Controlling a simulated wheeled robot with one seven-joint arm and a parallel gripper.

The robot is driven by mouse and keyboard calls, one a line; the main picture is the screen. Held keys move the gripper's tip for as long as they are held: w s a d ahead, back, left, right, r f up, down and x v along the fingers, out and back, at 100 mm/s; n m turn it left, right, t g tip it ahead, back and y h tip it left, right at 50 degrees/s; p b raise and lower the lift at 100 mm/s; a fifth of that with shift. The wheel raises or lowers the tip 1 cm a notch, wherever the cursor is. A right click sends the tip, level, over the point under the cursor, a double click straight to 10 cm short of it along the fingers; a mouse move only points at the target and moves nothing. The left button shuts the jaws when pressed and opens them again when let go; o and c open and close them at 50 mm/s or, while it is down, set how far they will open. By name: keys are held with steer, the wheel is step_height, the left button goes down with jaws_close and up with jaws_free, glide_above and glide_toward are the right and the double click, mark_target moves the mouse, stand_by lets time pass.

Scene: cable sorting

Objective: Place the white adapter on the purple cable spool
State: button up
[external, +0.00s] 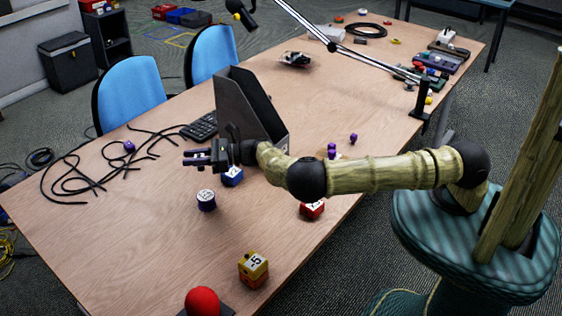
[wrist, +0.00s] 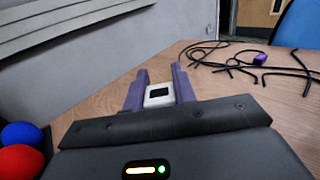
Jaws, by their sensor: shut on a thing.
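My gripper (external: 190,157) is level above the left-middle of the table, with its fingers pointing left. In the wrist view its purple fingers (wrist: 159,88) are shut on the white adapter (wrist: 158,91), a small white piece with a black square on its face. In the external view the adapter is too small to make out between the fingers. A small purple piece, which looks like the purple cable spool (external: 129,146), lies on the table among black cables, left of my gripper and apart from it. It also shows in the wrist view (wrist: 259,58), ahead and to the right.
Loose black cables (external: 85,172) surround the purple piece. A dark upright holder (external: 243,105) and a keypad (external: 199,127) stand behind my gripper. The front left table is clear.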

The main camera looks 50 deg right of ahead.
steer(key=shift+f, duration=0.1)
glide_above(200, 196)
steer(key=shift+w+f+p, duration=0.1)
steer(key=shift+f+p, duration=0.25)
steer(key=shift+f, duration=2.7)
steer(key=shift+f, duration=1.9)
steer(key=shift+f, duration=0.2)
steer(key=o, duration=1)
steer(key=shift+r, duration=0.1)
steer(key=shift+r, duration=0.15)
